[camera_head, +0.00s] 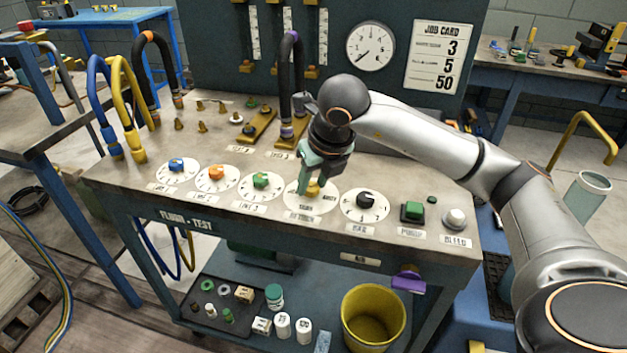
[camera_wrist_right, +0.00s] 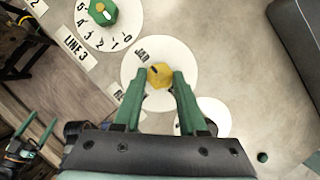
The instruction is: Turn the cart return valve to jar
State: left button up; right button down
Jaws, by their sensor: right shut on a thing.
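The cart return valve is a yellow knob (camera_head: 313,188) on a white dial, in the row of dials on the cart's top. My right gripper (camera_head: 307,180) reaches down onto it from above and is shut on it. In the right wrist view the green fingers (camera_wrist_right: 164,84) hold the yellow knob (camera_wrist_right: 160,76) from both sides. A dark mark on the knob points to its upper left, roughly toward the JAR label (camera_wrist_right: 142,54); exact alignment is hard to tell. The opposite dial label is partly hidden by a finger.
A green knob (camera_head: 261,181) stands left of the valve and a black knob (camera_head: 366,200) right of it. A green button (camera_head: 412,211) and a white bleed knob (camera_head: 455,219) are farther right. A black hose (camera_head: 291,75) rises behind. A yellow bucket (camera_head: 350,335) stands below.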

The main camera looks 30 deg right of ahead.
dwell(0.3)
jog(key=shift+c, duration=2.3)
grip_release()
jog(key=p+v, duration=0.2)
jog(key=v, duration=1)
jog(key=shift+r, duration=0.3)
jog(key=shift+s, duration=0.1)
